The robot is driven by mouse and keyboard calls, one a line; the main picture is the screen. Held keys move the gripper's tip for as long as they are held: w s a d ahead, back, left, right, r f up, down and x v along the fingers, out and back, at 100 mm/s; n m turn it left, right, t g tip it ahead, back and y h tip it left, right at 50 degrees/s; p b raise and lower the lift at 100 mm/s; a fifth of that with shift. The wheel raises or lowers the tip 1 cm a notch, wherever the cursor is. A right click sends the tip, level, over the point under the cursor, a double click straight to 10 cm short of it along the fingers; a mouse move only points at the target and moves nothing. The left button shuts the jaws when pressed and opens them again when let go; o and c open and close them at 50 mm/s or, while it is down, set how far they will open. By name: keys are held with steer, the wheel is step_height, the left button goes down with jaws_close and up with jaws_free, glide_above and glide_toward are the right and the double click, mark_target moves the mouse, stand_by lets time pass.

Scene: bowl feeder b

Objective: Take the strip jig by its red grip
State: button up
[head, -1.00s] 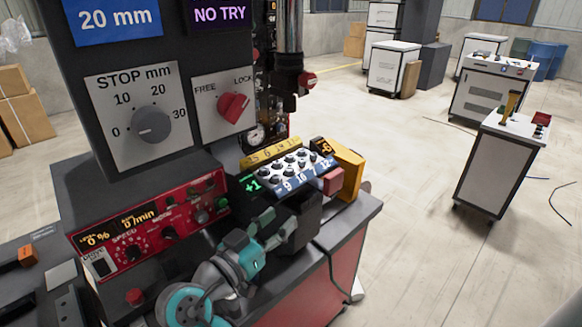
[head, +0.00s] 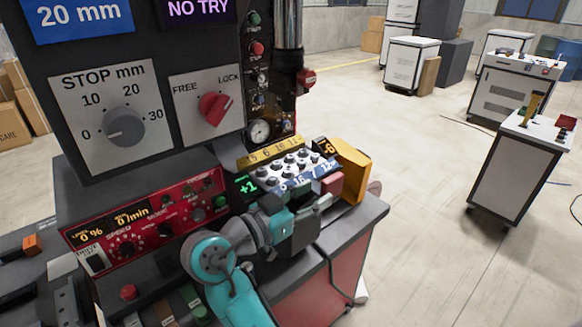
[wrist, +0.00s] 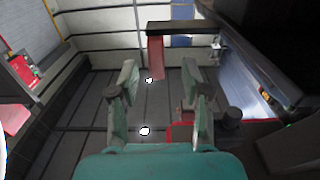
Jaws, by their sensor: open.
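The strip jig (head: 290,168) stands on the machine at centre, with several round metal pieces in rows between a yellow and a blue number strip. Its red grip (head: 329,183) is a block at the right front end. In the wrist view a red block (wrist: 156,58), seemingly this grip, hangs under a dark bar, ahead of the fingertips and between their lines. My gripper (head: 322,203) is in front of the jig, close to the grip. In the wrist view my gripper (wrist: 160,80) is open, with nothing between its fingers. The gripper partly hides the jig's front side.
A yellow block (head: 351,170) stands just right of the jig. The red control panel (head: 140,220) and the grey STOP panel (head: 120,118) are on the left. A gauge (head: 259,131) is behind the jig. The floor on the right is open up to the white carts (head: 513,165).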

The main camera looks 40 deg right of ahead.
mark_target(323, 188)
steer(key=shift+s+d+r, duration=0.1)
steer(key=shift+d+r, duration=0.1)
steer(key=shift+d, duration=1.25)
steer(key=shift+d+r, duration=0.15)
steer(key=shift+d, duration=1.25)
steer(key=shift+c, duration=0.3)
jaws_close()
